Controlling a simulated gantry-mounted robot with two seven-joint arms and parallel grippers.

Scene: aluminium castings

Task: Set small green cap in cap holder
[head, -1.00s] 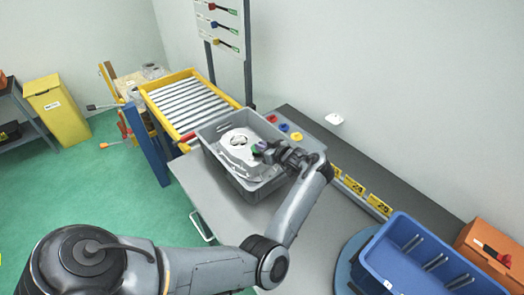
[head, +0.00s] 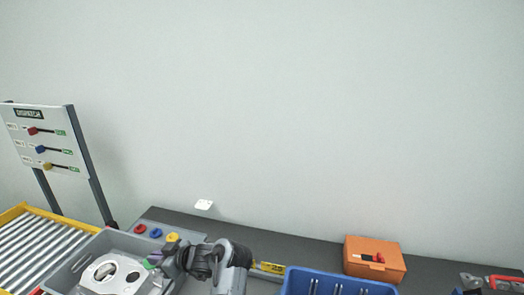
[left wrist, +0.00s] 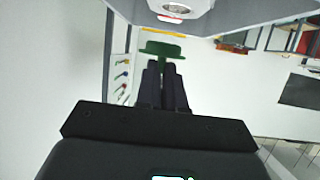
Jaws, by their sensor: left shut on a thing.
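The small green cap is clear in the left wrist view (left wrist: 166,50), its flat disc just beyond the fingertips and its stem between them. My left gripper (left wrist: 165,68) is shut on it. In the head view the green cap (head: 150,265) is a small spot at the tip of my left gripper (head: 158,259), over the right part of the grey crate. A red cap (head: 140,228), a blue cap (head: 155,233) and a yellow cap (head: 172,237) sit in a row on a grey strip behind the crate, which may be the cap holder. My right gripper is out of view.
The grey crate (head: 68,270) holds an aluminium casting (head: 104,283) beside the gripper. A roller conveyor (head: 30,240) is at the left. A blue bin (head: 335,284) and an orange box (head: 375,262) stand to the right. A sign board (head: 45,140) stands behind the conveyor.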

